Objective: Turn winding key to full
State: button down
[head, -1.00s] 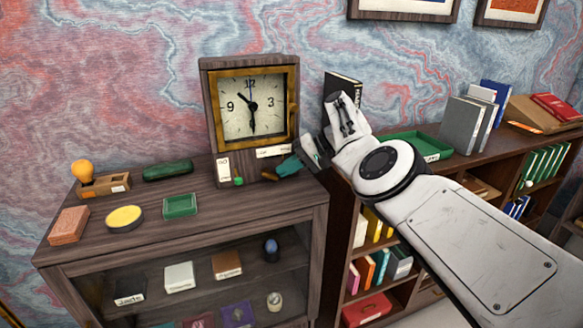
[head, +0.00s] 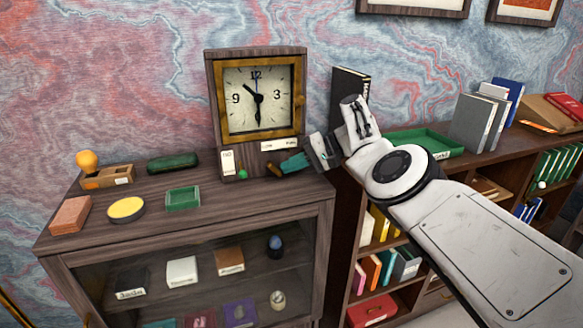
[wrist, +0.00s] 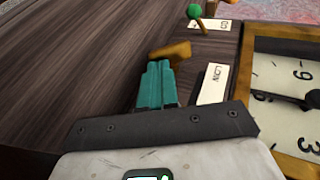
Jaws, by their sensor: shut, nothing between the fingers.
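A wooden clock (head: 257,52) with a brass-framed dial stands on the dark wooden cabinet. A brass winding key (head: 273,170) sticks out low on its front; it also shows in the wrist view (wrist: 178,50). The key's far side is partly hidden.
A green knob (head: 242,174) and a small white label (head: 227,162) sit left of the key. A dark book (head: 347,88) stands behind my wrist.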

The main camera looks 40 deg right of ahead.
jog(key=shift+f+b, duration=0.3)
jog(key=shift+f, duration=0.05)
jog(key=shift+d+f+b, duration=0.1)
jog(key=shift+f+b, duration=0.2)
jog(key=shift+b, duration=0.1)
jog(key=shift+f, duration=0.1)
jog(key=shift+a, duration=0.2)
dwell(0.4)
